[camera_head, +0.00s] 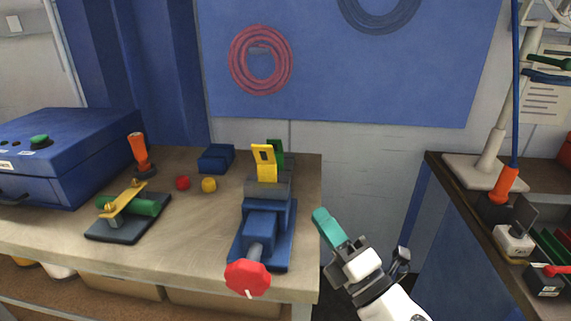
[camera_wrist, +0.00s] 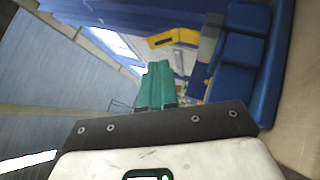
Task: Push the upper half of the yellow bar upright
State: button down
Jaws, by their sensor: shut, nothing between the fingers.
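The yellow bar (camera_head: 265,162) stands in the jaws of a blue vise (camera_head: 265,222) on the workbench. Its upper half has a dark slot and leans at an angle to the lower half. In the wrist view the yellow bar (camera_wrist: 173,38) shows bent, beyond my fingertips and apart from them. My gripper (camera_head: 322,214) has teal fingers and is right of the vise, near the bench's right edge, touching nothing. In the wrist view the fingers of my gripper (camera_wrist: 158,66) lie together and empty.
A green piece (camera_head: 276,148) is close behind the bar. A red octagonal handle (camera_head: 247,278) is at the vise's front. A yellow lever on a green cylinder (camera_head: 140,206), a blue box (camera_head: 216,158) and small red and yellow knobs lie to the left. A gap separates the right-hand bench (camera_head: 440,170).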

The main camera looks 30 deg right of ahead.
jog(key=a+n+y, duration=0.2)
jog(key=n+y, duration=0.1)
jog(key=n, duration=0.1)
jog(key=p, duration=0.2)
send_near(266, 152)
jog(key=w+a, duration=0.2)
jog(key=a, duration=0.1)
jog(key=shift+g, duration=0.3)
jog(key=shift+w+d+r+p, duration=0.25)
jog(key=shift+w+d+r, duration=0.25)
jog(key=shift+w+r, duration=0.2)
jog(key=shift+w+d+r+p, duration=0.25)
jog(key=shift+w+d+r, duration=0.3)
jog(key=shift+w, duration=0.3)
jog(key=shift+r+p, duration=0.15)
jog(key=shift+p, duration=0.25)
